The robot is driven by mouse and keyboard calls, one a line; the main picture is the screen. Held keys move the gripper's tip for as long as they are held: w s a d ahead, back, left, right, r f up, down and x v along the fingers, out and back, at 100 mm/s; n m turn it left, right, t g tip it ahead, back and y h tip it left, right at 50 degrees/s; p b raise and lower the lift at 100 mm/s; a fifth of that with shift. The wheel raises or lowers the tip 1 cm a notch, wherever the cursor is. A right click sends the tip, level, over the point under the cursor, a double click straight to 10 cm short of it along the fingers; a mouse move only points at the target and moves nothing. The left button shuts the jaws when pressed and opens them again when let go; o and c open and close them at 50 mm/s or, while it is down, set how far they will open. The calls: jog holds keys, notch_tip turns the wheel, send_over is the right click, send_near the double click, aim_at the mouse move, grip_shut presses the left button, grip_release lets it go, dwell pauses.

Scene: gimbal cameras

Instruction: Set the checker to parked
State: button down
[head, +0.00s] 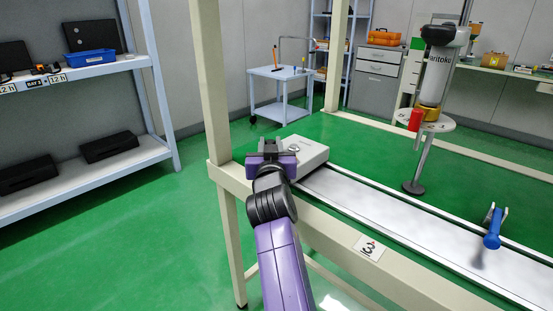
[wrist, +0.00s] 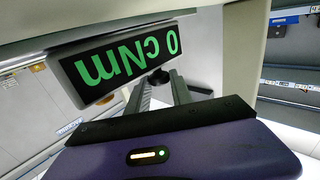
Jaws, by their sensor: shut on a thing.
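The checker (head: 312,153) is a pale grey box at the left end of the white track in the head view. In the wrist view its black display (wrist: 115,66) shows "0 cNm" in green, upside down. My gripper (head: 271,150) is at the checker's near left side in the head view. In the wrist view my gripper (wrist: 160,82) has its two fingers on either side of a small black knob (wrist: 158,76) beside the display, and is shut on it. The finger contact and any mark on the knob are too small to make out.
The white track (head: 400,212) runs right from the checker inside a cream frame (head: 228,171). A blue-handled tool (head: 492,238) stands at the right in a holder. A round stand (head: 414,186) is behind the track. Shelves (head: 100,165) are at the left; green floor between is clear.

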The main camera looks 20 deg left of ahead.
jog(key=shift+w+a, duration=0.15)
jog(key=shift+a, duration=0.3)
jog(key=c, duration=1.2)
grip_release()
jog(key=shift+a, duration=0.15)
jog(key=shift+s+d, duration=0.25)
jog(key=shift+p+v, duration=1)
jog(key=shift+v, duration=2.6)
